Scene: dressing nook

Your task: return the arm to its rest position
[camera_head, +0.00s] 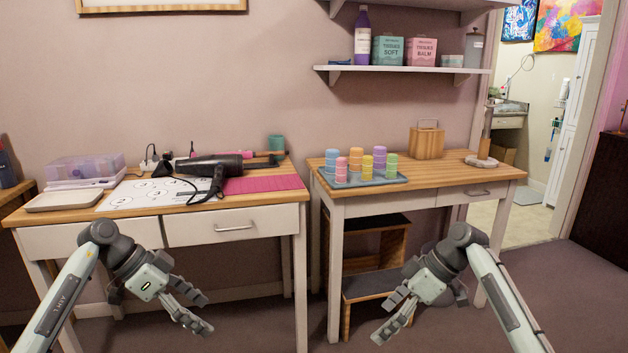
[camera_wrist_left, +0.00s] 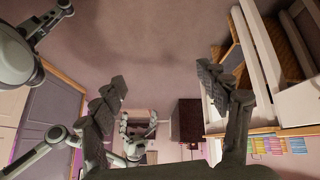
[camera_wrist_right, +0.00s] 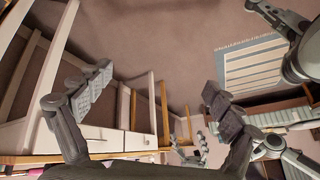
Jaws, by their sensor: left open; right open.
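My left gripper (camera_head: 202,312) is open and empty in the head view, low in front of the left table. Its two fingers stand wide apart in the left wrist view (camera_wrist_left: 172,95), with only floor and distant furniture between them. My right gripper (camera_head: 388,312) is open and empty, low in front of the right table. Its fingers are apart in the right wrist view (camera_wrist_right: 155,95), with nothing between them. Both arms are bent, with the grippers below tabletop height and apart from each other.
The left table (camera_head: 275,212) holds a hair dryer (camera_head: 213,165), a pink mat (camera_head: 262,184) and a clear box (camera_head: 87,166). The right table (camera_head: 480,176) holds a tray (camera_head: 395,181) of coloured containers and a wooden box (camera_head: 427,143). A step stool (camera_head: 372,284) stands beneath it.

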